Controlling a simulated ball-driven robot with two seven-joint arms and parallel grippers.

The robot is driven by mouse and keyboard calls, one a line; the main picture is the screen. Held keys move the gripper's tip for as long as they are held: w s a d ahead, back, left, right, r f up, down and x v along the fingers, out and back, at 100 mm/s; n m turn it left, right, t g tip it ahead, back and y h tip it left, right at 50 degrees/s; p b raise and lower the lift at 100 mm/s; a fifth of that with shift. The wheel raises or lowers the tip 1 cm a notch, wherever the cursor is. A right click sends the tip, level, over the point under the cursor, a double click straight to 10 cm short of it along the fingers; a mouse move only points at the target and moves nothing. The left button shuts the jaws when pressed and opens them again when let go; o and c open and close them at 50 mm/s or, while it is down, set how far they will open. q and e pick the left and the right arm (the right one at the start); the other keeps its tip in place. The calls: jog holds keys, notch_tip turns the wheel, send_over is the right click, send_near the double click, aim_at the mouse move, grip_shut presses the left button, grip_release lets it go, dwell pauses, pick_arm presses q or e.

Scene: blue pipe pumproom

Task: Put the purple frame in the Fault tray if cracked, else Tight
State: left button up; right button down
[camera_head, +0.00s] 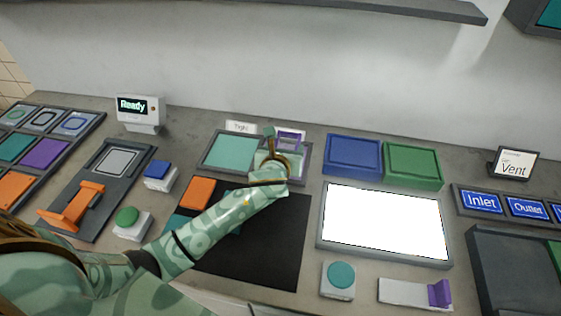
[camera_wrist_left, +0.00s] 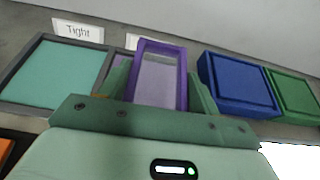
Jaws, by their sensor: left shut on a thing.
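My left gripper (camera_head: 284,158) is shut on the purple frame (camera_head: 290,132) and holds it upright over the right one of two side-by-side trays at the back. In the left wrist view the purple frame (camera_wrist_left: 163,46) stands up between the fingers. No crack is clear at this size, and its lower part is hidden. The Tight tray (camera_head: 229,152) is teal inside with a grey rim, and its label (camera_wrist_left: 78,31) reads "Tight". The right tray (camera_head: 304,165) is partly hidden by my gripper; its label is mostly covered by the frame. My right gripper is out of view.
A blue box (camera_head: 353,155) and a green box (camera_head: 412,165) stand just right of the trays. A lit white panel (camera_head: 385,224) lies in front of them. A black mat (camera_head: 265,245) with orange and teal pieces lies under my left arm. A "Ready" display (camera_head: 138,111) stands at the back left.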

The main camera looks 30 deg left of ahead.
pick_arm(q)
jog(key=f, duration=0.1)
jog(key=w+a+f+b, duration=0.1)
jog(key=f, duration=0.1)
jog(key=shift+w+a, duration=0.2)
jog(key=shift+w+a+f, duration=0.3)
jog(key=f+b, duration=0.1)
jog(key=f, duration=0.1)
jog(key=f+b, duration=0.1)
jog(key=f, duration=0.1)
jog(key=shift+w+a+b, duration=0.2)
jog(key=shift+b, duration=0.2)
jog(key=shift+r, duration=0.15)
jog(key=o, duration=1.1)
